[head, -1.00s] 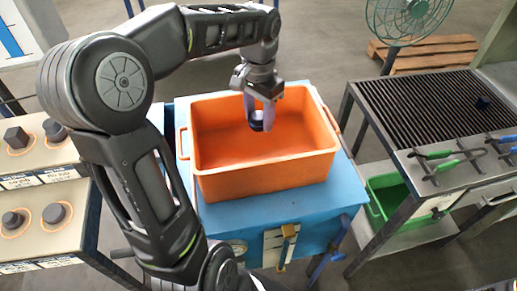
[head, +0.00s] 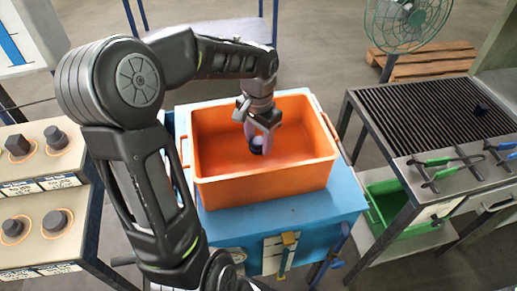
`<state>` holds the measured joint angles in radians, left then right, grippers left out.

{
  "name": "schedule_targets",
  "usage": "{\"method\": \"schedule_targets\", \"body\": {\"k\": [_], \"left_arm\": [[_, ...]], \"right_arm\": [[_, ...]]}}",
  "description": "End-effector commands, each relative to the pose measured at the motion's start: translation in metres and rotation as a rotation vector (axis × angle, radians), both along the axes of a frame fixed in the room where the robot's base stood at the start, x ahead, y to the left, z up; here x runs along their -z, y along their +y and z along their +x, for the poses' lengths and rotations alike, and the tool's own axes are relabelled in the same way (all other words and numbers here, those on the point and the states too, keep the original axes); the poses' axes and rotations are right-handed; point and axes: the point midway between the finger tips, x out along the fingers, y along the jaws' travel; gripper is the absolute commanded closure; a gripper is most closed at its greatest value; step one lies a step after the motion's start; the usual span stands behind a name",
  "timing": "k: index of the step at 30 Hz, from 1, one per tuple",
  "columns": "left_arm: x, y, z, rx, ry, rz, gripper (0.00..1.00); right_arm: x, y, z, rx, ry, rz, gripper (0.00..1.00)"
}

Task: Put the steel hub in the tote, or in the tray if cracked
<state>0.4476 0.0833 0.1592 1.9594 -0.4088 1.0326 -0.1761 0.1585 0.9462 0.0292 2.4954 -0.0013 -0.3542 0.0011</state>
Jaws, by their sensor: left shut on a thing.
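My left gripper (head: 259,133) points down inside the orange tote (head: 265,191), shut on the steel hub (head: 256,146). The hub is small and dark, low between the fingertips. I cannot tell whether it touches the tote floor, and no crack can be made out at this size. The tote stands on a blue cabinet and shows no other thing inside. My right gripper is not in view.
At left, a labelled rack (head: 75,245) holds several dark metal parts. A green fan (head: 405,22) is behind.

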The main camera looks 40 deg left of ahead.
Motion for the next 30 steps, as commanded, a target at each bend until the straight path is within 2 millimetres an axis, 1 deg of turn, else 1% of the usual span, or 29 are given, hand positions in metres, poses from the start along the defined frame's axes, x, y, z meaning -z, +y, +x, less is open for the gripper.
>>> {"method": "schedule_targets", "body": {"k": [2,9,12,18,22,23,30], "left_arm": [[0.004,0.000,0.000,0.000,0.002,-0.001,1.00],[0.034,0.000,0.000,0.000,0.002,-0.001,1.00],[0.037,0.000,0.000,0.000,0.000,-0.001,1.00],[0.037,0.000,0.000,0.000,-0.001,0.000,1.00],[0.041,0.000,0.000,0.001,-0.001,0.000,1.00],[0.041,0.000,0.000,0.001,0.001,-0.001,0.52],[0.040,0.000,0.000,0.000,0.001,-0.001,0.33]], "right_arm": [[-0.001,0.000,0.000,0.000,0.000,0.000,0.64],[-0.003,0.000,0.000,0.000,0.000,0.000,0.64],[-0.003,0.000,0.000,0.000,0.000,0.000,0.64],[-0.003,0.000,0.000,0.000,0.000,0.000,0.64],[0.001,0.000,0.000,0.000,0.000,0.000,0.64],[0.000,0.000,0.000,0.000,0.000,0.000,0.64],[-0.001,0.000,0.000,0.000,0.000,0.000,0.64]]}}
